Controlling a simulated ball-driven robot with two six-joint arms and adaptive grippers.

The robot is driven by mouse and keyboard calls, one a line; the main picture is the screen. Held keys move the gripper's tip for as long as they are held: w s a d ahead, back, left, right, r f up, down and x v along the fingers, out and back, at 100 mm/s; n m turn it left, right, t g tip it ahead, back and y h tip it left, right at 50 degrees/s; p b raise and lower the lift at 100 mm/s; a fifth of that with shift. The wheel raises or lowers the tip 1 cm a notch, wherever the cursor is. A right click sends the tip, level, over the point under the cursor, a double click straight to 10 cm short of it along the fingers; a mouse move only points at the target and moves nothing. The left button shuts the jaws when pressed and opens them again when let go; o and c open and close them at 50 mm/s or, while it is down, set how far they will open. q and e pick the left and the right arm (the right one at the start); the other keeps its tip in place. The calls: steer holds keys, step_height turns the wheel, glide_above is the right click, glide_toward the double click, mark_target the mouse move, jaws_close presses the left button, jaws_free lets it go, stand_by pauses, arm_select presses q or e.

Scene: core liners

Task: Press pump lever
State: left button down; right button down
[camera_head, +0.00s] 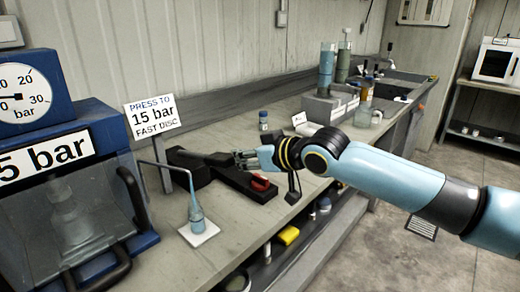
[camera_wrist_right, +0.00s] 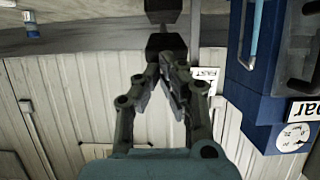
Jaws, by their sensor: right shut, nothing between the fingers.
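My left gripper is out of view.
A sign reading "PRESS TO 15 bar FAST DISC" (camera_head: 153,117) stands behind the bench top. A small jar (camera_head: 263,121) and tall cylinders (camera_head: 327,68) stand farther right.

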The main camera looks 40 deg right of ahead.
steer(key=p+v, duration=0.1)
steer(key=v, duration=0.4)
steer(key=shift+s+f, duration=0.1)
steer(key=shift+s, duration=0.2)
stand_by(1.4)
stand_by(1.5)
